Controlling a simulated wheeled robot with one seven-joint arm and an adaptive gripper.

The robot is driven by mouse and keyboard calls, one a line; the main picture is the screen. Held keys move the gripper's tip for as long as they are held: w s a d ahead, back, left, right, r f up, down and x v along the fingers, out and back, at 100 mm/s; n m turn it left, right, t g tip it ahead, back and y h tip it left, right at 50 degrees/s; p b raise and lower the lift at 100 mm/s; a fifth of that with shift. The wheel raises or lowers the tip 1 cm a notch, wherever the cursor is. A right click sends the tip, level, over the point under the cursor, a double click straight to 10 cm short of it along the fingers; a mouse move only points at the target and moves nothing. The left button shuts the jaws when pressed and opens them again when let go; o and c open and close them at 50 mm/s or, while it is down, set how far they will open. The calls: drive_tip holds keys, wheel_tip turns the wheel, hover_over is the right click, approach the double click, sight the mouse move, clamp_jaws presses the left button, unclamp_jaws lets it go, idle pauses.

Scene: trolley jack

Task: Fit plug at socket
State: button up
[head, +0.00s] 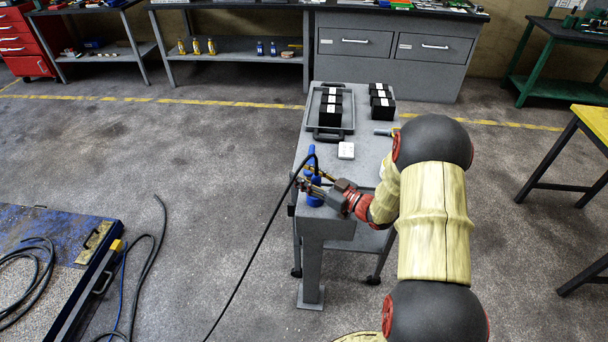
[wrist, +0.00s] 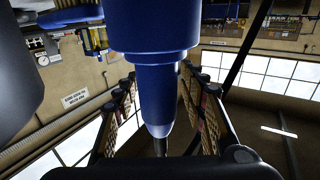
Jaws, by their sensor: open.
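In the head view my gripper (head: 312,184) is at the near left corner of the trolley, beside blue parts (head: 314,199). A black cable (head: 262,245) arches from there down to the floor. Which blue part is plug and which is socket is unclear, and any joint between them is hidden.
The grey trolley (head: 366,150) carries a tray (head: 348,118), several black boxes (head: 381,106) and a small white box (head: 346,150). A blue platform (head: 45,235) with loose cables lies at left. A yellow-topped table (head: 592,120) stands right.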

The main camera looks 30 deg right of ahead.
sight(320, 183)
drive_tip(key=v, duration=1.2)
idle(0.4)
